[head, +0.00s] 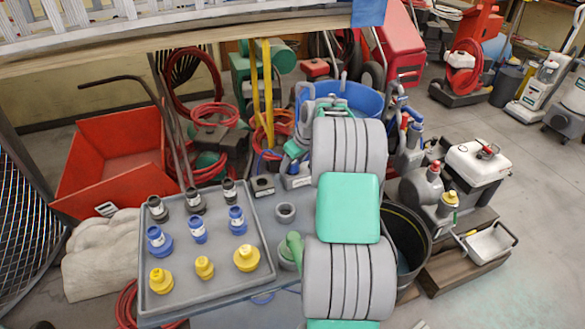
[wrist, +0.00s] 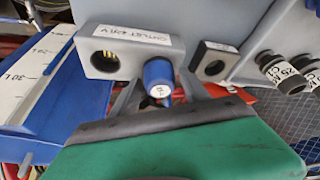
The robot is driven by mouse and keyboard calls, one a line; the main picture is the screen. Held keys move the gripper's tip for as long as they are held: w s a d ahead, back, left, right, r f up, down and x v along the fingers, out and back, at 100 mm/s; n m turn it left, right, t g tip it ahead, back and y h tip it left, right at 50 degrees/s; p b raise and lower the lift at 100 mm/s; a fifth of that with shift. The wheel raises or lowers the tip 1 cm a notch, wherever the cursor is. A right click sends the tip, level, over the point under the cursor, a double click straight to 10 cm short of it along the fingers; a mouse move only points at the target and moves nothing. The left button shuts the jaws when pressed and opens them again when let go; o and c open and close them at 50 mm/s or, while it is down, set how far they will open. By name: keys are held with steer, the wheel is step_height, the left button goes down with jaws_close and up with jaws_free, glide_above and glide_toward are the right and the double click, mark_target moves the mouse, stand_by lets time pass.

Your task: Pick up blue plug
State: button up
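In the wrist view a blue plug (wrist: 158,80) with a white label sits at the right part of a grey outlet box (wrist: 100,60), beside an empty round socket. It appears seated in the box; its far end is hidden. My gripper (wrist: 160,88) has grey fingers on both sides of this plug, very close to it; I cannot tell whether they press on it. In the head view my gripper (head: 294,158) is by the back of the outlet box (head: 298,182), partly behind my arm. Three other blue plugs (head: 198,231) stand in the middle row of the grey tray (head: 200,299).
Yellow plugs (head: 204,267) fill the tray's front row and black plugs (head: 194,201) its back row. A blue bin (head: 345,97) is behind my gripper.

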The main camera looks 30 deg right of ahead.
jaws_close()
stand_by(0.3)
